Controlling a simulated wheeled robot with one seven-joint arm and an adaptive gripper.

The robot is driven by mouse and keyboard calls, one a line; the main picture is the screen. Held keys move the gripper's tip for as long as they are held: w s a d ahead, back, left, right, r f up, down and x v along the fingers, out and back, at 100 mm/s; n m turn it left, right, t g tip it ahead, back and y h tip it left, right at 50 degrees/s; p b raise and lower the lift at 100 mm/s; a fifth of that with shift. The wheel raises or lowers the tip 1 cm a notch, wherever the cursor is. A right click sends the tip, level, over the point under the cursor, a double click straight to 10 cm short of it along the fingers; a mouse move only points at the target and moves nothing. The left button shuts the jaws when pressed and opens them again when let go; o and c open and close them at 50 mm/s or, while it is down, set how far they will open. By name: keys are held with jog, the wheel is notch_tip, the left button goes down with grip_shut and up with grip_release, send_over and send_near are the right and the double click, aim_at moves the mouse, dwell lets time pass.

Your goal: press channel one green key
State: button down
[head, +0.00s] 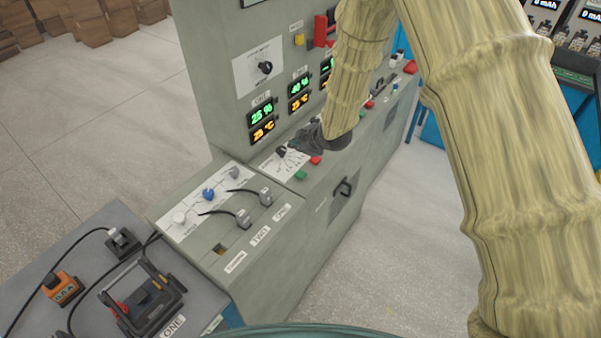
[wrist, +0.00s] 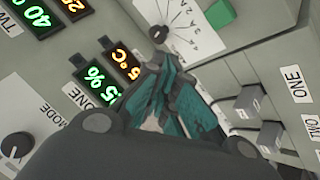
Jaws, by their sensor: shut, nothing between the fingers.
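A green key (head: 299,175) sits on the console's sloped top by its front edge, beside a dial (head: 281,152). A red key (head: 316,160) is just behind it along the edge. In the wrist view a green key (wrist: 220,14) shows at the top, right of the dial knob (wrist: 159,33). My gripper (head: 296,144) is shut and empty, over the panel close to the dial, apart from the green key. In the wrist view its teal-padded fingers (wrist: 172,92) cover part of the panel. The display labelled ONE (head: 262,112) reads 25 % and 25 °C.
Grey plugs (head: 243,217) with black cables stand on the left console part, near labels ONE and TWO. A blue knob (head: 208,193) sits behind them. A mode knob (head: 265,67) is on the upright panel. A side table (head: 205,306) carries a black device. Floor in front is clear.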

aim_at(298, 174)
jog(key=shift+f, duration=0.15)
jog(key=shift+f+b, duration=2.65)
jog(key=shift+f, duration=1.7)
jog(key=shift+f, duration=0.1)
jog(key=shift+f+b, duration=0.3)
jog(key=shift+b, duration=0.05)
jog(key=shift+f+b, duration=0.35)
jog(key=shift+f, duration=0.05)
jog(key=shift+r, duration=0.2)
jog(key=shift+r+p, duration=0.5)
jog(key=shift+r, duration=0.2)
